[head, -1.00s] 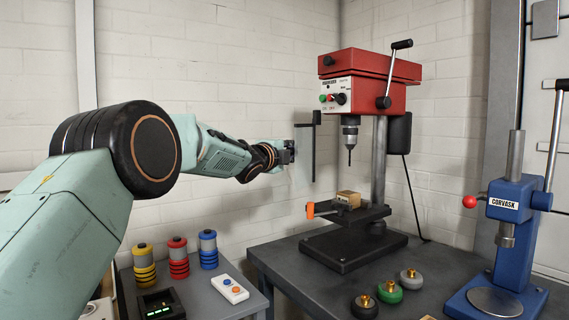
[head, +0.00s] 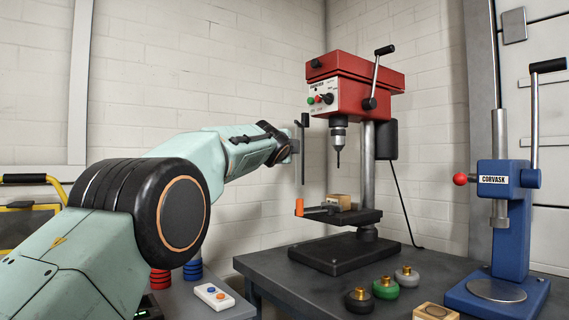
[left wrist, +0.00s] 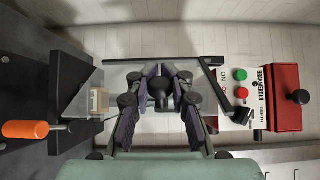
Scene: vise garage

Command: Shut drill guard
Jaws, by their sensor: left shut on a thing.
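The drill guard is a clear panel with a dark upright bar (head: 303,155), left of the red drill press (head: 350,88). In the head view the chuck and bit (head: 339,145) show uncovered, to the right of the bar. My left gripper (head: 292,147) is at the guard's left side. In the left wrist view its fingers (left wrist: 160,82) are closed around a round black knob (left wrist: 160,90), in front of the clear guard panel (left wrist: 132,76). The pane is hard to make out in the head view. My right gripper is not in view.
A wooden block (head: 340,201) sits on the drill table, near an orange handle (head: 299,207). Several knobs (head: 385,287) stand on the dark bench (head: 285,275). A blue press (head: 508,215) is at right. A white button box (head: 214,295) lies on the left table.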

